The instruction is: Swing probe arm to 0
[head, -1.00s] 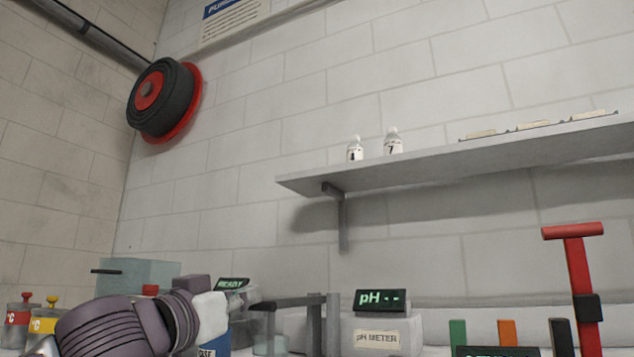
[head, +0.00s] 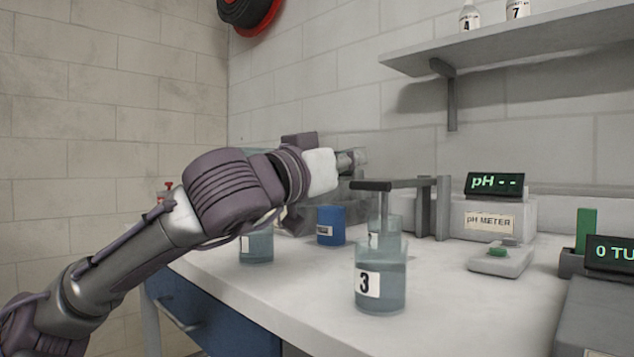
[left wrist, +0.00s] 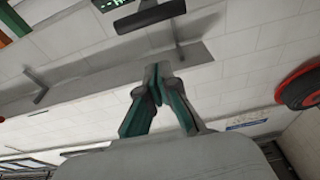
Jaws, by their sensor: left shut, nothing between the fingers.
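The probe arm (head: 408,183) is a grey bar reaching left from an upright stand (head: 441,208) beside the pH meter (head: 490,217). A dark grip sits at its left end, and a thin probe hangs below it toward a glass beaker (head: 385,232); whether the tip is inside I cannot tell. My left gripper (head: 352,160) is just behind and left of the dark grip, apparently apart from it. In the left wrist view my left gripper (left wrist: 157,78) has its fingertips together, empty, with a dark bar (left wrist: 150,15) beyond them. My right gripper is not in view.
A beaker labelled 3 (head: 380,280) stands in front of the probe. Another beaker (head: 256,245) and a blue container (head: 331,226) stand to its left. A small tray (head: 500,259) lies before the meter. The front of the white bench (head: 300,300) is clear.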

